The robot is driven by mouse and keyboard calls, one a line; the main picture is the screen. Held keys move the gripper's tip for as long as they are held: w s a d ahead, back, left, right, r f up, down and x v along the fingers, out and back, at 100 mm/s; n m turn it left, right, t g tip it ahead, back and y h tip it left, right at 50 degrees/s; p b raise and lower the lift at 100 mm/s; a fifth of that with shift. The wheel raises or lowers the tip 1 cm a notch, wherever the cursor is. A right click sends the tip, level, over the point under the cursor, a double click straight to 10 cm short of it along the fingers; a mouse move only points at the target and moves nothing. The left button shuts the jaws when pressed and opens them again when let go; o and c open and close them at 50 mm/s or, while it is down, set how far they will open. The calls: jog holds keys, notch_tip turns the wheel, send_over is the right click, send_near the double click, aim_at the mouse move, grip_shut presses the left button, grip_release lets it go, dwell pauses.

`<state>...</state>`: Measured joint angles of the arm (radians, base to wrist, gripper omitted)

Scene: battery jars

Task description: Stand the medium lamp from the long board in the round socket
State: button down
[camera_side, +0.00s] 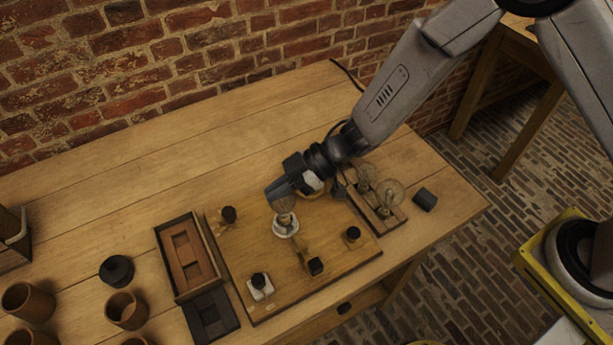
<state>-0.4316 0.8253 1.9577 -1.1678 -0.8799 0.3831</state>
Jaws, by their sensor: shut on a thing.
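My gripper (281,191) is shut on a clear glass lamp (284,207), which hangs base down below the jaws. The lamp's base is at the white round socket (287,230) on the wooden base panel. I cannot tell whether the base is seated in the socket or just above it. The jaws hide the upper part of the bulb. The long board (384,222) lies to the right, with other clear lamps (390,192) (365,173) standing in it. My wrist passes just left of these lamps and partly covers that area.
The base panel (330,255) also carries several black-knobbed fittings, such as a white one (260,286) at the front. A tray with brown blocks (187,258) lies left of it. Brown jars (126,310) stand at the far left. A dark block (425,199) lies at the right.

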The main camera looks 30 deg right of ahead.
jog(key=shift+f, duration=0.6)
dwell(0.4)
jog(key=c, duration=1.1)
grip_release()
jog(key=shift+d+r, duration=0.1)
jog(key=shift+d, duration=0.1)
jog(key=shift+v, duration=5.3)
